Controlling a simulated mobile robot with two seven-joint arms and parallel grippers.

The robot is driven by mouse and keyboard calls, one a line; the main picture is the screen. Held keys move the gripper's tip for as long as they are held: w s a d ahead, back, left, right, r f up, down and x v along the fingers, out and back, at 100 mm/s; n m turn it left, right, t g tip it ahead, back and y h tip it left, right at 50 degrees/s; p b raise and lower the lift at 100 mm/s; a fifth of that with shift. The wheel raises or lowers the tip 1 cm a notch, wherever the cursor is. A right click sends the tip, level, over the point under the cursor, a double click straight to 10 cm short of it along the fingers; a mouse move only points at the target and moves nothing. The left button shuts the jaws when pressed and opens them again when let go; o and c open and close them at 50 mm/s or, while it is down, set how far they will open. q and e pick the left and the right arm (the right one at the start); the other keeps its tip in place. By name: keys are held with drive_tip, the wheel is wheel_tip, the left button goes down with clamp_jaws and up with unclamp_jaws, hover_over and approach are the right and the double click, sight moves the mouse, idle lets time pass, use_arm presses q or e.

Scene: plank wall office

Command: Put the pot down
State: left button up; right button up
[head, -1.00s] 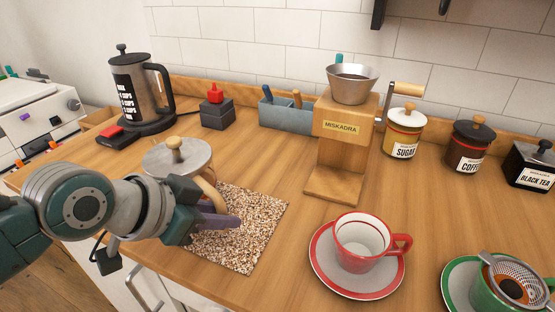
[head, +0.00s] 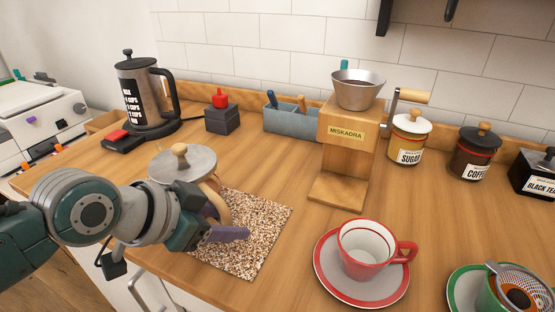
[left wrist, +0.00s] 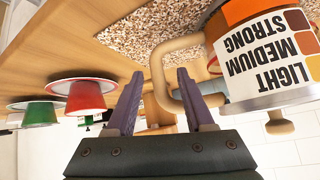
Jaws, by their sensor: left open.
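The pot, with a metal lid and wooden knob (head: 182,163), stands upright at the left back of the speckled mat (head: 262,228). My left arm hides much of its body. In the left wrist view, upside down, the pot (left wrist: 265,55) shows an orange band and a strength label, and its base is at the speckled mat (left wrist: 150,30). My left gripper (head: 222,222) is at its tan handle (head: 217,203). In the wrist view its purple fingers (left wrist: 158,100) are apart, with the handle (left wrist: 157,75) showing between them. Whether they touch it I cannot tell. My right gripper is not in view.
A grinder (head: 345,150) stands behind and right of the mat. A red cup (head: 365,250) on a saucer and a green cup (head: 492,290) are at the right. A kettle (head: 145,90) stands at the back left. Bare counter lies between mat and red saucer.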

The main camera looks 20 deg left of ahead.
use_arm(q)
drive_tip(key=p+v, duration=0.3)
drive_tip(key=v, duration=0.8)
drive_tip(key=s+d+n+g+y, duration=0.2)
drive_tip(key=s+g, duration=0.3)
drive_tip(key=s, duration=0.9)
drive_tip(key=shift+s+d+n+y, duration=0.2)
drive_tip(key=shift+d+n+y, duration=0.2)
drive_tip(key=shift+d+n, duration=0.4)
drive_tip(key=shift+r, duration=0.15)
